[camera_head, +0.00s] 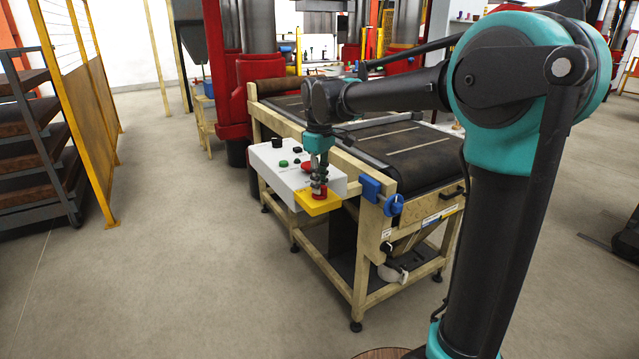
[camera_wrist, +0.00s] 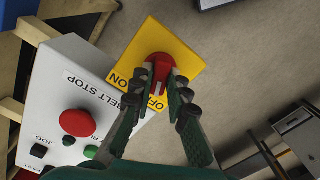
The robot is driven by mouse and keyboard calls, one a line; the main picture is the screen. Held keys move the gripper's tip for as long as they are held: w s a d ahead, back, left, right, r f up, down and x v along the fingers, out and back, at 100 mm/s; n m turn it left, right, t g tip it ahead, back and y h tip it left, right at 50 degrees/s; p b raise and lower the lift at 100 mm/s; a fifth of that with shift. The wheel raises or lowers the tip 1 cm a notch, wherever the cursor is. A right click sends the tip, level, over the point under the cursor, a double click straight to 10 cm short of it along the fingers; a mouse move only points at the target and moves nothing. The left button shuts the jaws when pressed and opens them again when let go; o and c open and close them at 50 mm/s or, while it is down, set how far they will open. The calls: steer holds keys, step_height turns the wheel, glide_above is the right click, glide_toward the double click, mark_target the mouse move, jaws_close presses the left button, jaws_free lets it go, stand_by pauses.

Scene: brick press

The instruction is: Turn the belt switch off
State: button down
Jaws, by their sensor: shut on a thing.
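The belt switch is a red rotary knob (camera_wrist: 158,60) on a yellow plate (camera_wrist: 190,55) lettered ON and OFF. In the head view the yellow plate (camera_head: 312,205) is at the near end of the white control box (camera_head: 280,172). My gripper (camera_wrist: 163,73) reaches down from above with its fingers closed on either side of the knob. A small pale mark on the knob's near side faces the OFF lettering in the wrist view. In the head view my gripper (camera_head: 319,186) hides part of the knob.
A red mushroom button (camera_wrist: 78,123) labelled BELT STOP is left of the gripper, with smaller green and black buttons beyond. The conveyor (camera_head: 410,150) stands behind the box. A blue fitting (camera_head: 370,188) is right of the plate. Open floor (camera_head: 180,230) lies left.

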steer(key=shift+n, duration=1.8)
steer(key=c, duration=1.5)
jaws_free()
step_height(320, 180, up, 12)
steer(key=shift+r, duration=0.1)
